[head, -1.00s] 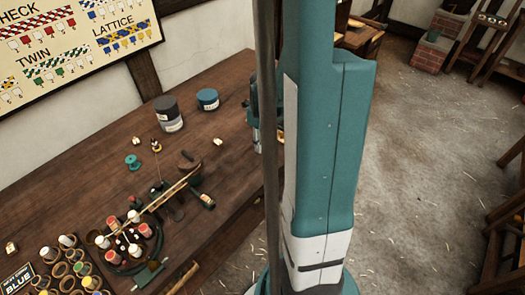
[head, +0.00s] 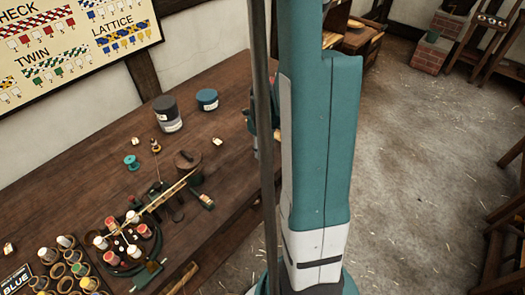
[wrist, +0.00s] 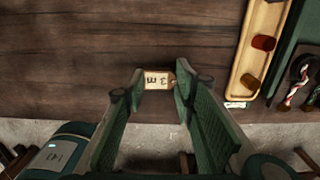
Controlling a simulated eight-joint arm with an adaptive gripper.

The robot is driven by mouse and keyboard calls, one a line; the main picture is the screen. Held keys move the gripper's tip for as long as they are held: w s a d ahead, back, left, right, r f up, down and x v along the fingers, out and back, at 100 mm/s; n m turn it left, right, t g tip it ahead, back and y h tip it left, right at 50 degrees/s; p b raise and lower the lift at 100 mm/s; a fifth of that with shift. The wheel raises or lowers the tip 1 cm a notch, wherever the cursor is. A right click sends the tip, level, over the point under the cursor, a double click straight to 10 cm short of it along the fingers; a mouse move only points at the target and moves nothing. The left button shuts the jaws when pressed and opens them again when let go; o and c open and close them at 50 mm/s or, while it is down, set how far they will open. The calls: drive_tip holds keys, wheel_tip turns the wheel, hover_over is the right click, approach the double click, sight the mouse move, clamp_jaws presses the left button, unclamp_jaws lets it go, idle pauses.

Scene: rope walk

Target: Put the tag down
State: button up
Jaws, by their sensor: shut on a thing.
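A small cream tag (wrist: 153,78) with "3 m" lettering and a brown end sits between my gripper's (wrist: 158,88) fingertips in the wrist view. The gripper is shut on it. The tag shows against the dark wooden bench (wrist: 70,65), close to the bench's front edge; I cannot tell whether it touches the wood. In the head view my arm hides most of the gripper, and the held tag cannot be made out.
A wooden tray (wrist: 243,65) lies right of the tag in the wrist view. Bench around the tag looks bare.

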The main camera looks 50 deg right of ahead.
drive_tip(key=shift+f, duration=0.15)
drive_tip(key=o, duration=0.7)
drive_tip(key=shift+c, duration=0.2)
wheel_tip(320, 180, up, 12)
drive_tip(key=p, duration=0.2)
idle(0.6)
idle(0.5)
drive_tip(key=shift+r, duration=0.2)
